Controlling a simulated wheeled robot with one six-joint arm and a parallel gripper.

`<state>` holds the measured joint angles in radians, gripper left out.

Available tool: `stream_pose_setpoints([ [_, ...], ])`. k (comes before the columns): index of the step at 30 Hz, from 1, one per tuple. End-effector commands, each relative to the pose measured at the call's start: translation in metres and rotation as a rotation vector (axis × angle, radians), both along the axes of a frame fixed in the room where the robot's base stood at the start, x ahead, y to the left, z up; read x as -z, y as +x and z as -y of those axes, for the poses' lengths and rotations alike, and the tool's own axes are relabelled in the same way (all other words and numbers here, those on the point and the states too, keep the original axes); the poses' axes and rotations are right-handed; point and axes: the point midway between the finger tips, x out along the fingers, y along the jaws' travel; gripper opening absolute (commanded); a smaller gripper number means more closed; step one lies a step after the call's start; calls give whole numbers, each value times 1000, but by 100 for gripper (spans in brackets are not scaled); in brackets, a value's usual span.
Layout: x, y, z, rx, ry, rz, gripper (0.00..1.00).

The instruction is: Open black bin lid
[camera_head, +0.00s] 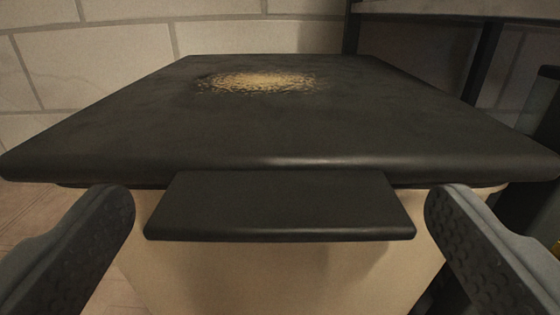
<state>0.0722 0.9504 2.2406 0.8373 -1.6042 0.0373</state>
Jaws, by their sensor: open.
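The black bin lid (330,130) lies flat and closed on a beige bin body (290,275). A worn tan patch (258,82) marks the lid's top. A black tab handle (280,206) sticks out from the middle of the lid's front edge towards me. My gripper (280,215) is open, with one finger on each side of the tab. Gaps show between both fingers and the tab, and nothing is held. The lower part of the bin is out of view.
A pale block wall (120,35) stands behind the bin. A dark rack post (484,60) and a shelf edge (460,9) are at the back right. Dark objects stand close on the right side. Wooden floor (60,212) shows at the left.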

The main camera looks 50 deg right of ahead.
Motion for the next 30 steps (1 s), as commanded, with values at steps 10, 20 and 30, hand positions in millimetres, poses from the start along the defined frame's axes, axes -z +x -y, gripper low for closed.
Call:
stream_pose_setpoints([
  [10, 0, 5, 7, -1, 0, -1, 100],
  [20, 0, 5, 6, -1, -1, -1, 53],
  [30, -5, 5, 7, -1, 9, -7, 41],
])
